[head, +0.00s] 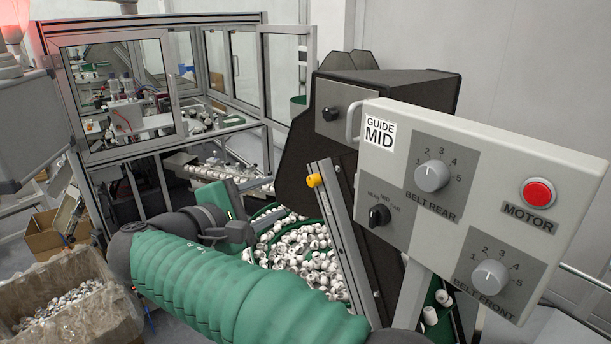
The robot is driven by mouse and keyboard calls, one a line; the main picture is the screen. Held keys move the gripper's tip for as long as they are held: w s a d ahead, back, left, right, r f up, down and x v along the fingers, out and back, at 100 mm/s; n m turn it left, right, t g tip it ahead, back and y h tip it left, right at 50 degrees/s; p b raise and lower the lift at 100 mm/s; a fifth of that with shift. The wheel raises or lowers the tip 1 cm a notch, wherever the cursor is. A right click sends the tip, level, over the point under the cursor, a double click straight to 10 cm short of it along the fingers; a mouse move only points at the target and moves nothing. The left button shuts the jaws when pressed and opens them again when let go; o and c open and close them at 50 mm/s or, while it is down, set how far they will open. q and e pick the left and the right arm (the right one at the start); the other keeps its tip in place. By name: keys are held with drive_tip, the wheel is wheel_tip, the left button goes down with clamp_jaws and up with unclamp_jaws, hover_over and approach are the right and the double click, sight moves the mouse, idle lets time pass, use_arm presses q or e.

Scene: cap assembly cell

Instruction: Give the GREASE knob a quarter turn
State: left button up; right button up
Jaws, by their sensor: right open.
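No label reading GREASE is legible in the head view. A black knob (330,113) sits on a grey plate on the dark housing, with no readable label; I cannot tell if it is the GREASE knob. The grey BELT REAR knob (431,176), the grey BELT FRONT knob (489,277) and a small black selector (379,215) below the GUIDE MID label are on the pale panel. My right gripper (243,233) is open, in front of the cap-filled bin and apart from all these knobs. My left gripper is not in view.
The pale control panel (560,175) with a red MOTOR button (538,193) stands at the right. A slanted metal rail (345,245) with a yellow knob (314,180) stands before the dark housing (385,95). A glazed cell is behind; a cap-filled box (65,300) is lower left.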

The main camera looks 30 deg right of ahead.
sight(310, 182)
drive_tip(key=p+x, duration=0.4)
drive_tip(key=x, duration=1)
drive_tip(key=shift+w+f, duration=0.15)
drive_tip(key=shift+w, duration=0.1)
drive_tip(key=shift+d, duration=0.25)
drive_tip(key=shift+f, duration=0.1)
drive_tip(key=shift+a, duration=0.25)
drive_tip(key=shift+c, duration=0.4)
drive_tip(key=shift+w, duration=0.15)
drive_tip(key=c, duration=0.5)
drive_tip(key=shift+d, duration=0.15)
clamp_jaws()
